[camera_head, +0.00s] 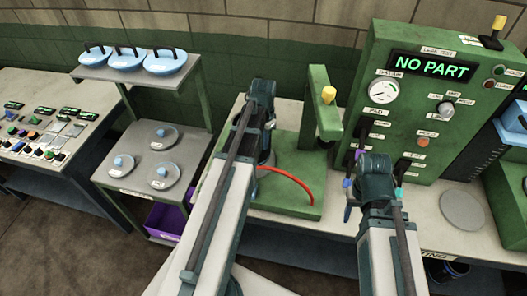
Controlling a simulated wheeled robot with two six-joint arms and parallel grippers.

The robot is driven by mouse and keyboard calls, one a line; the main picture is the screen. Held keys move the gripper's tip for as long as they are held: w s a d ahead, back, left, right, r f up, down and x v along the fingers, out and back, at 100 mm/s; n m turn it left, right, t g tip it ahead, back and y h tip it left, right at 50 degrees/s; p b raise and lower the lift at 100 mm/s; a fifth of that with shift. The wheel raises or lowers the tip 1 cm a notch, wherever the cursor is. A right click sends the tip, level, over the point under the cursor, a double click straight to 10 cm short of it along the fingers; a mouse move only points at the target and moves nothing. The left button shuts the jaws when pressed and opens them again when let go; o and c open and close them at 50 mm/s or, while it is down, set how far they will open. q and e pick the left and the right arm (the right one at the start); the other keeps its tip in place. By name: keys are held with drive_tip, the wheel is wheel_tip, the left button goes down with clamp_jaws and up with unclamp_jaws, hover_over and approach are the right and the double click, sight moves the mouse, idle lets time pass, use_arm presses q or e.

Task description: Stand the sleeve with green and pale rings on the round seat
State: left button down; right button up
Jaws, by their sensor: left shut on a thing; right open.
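My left gripper (266,138) is over the left part of the green press base (290,190). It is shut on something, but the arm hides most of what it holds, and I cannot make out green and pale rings. A grey-blue rounded part (266,157) shows just below it; I cannot tell whether this is the round seat or something held. My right gripper (374,188) is open in front of the green leak test panel (440,100), with its fingers largely hidden by its wrist.
A red hose (290,178) curves over the press base. The press column (322,105) stands behind it. A flat grey disc (462,210) lies on the bench at right. The panel display reads NO PART.

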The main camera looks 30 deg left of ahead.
use_arm(q)
drive_tip(key=shift+f+b, duration=1.8)
drive_tip(key=shift+f, duration=0.05)
drive_tip(key=shift+f, duration=0.15)
drive_tip(key=c, duration=1)
unclamp_jaws()
drive_tip(key=shift+o, duration=0.2)
wheel_tip(320, 180, up, 12)
drive_tip(key=p, duration=1.2)
drive_tip(key=shift+r, duration=0.25)
drive_tip(key=shift+f, duration=0.1)
drive_tip(key=shift+s+d, duration=0.1)
